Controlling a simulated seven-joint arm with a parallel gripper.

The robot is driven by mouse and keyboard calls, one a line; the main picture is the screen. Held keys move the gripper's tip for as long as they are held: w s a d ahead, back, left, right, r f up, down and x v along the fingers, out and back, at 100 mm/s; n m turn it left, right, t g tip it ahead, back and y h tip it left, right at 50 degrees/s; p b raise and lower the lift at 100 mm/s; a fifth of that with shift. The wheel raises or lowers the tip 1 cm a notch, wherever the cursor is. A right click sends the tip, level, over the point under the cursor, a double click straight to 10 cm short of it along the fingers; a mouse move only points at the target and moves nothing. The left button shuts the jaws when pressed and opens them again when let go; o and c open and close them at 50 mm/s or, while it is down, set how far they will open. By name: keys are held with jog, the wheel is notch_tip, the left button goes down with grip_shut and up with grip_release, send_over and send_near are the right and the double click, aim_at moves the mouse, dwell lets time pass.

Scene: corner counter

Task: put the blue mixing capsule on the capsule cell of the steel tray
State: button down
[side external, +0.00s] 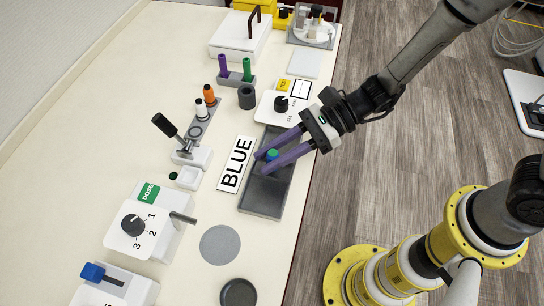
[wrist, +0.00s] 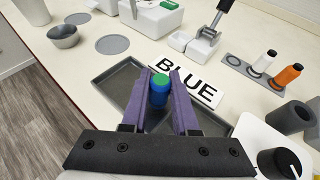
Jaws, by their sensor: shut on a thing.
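The blue mixing capsule with a green top (side external: 271,155) is between the purple fingers of my gripper (side external: 260,164). It also shows upright in the wrist view (wrist: 159,90), with my gripper (wrist: 157,80) shut on its sides. The steel tray (side external: 262,207) is a dark grey, shallow tray at the counter's front edge. In the wrist view the tray (wrist: 107,98) has a divider under the fingers, with cells to both sides. The capsule is over the tray near this divider; I cannot tell if it touches. My fingers hide part of the tray.
A BLUE sign (side external: 236,164) lies beside the tray. A white dial box (side external: 282,105) stands close behind it. A lever press (side external: 188,150), a rack with white and orange bottles (side external: 203,115), and a DOSE dispenser (side external: 145,225) stand on the left. A grey disc (side external: 220,245) lies in front.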

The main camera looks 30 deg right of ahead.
jog(key=shift+f, duration=0.65)
jog(key=shift+f, duration=0.15)
jog(key=c, duration=0.7)
grip_release()
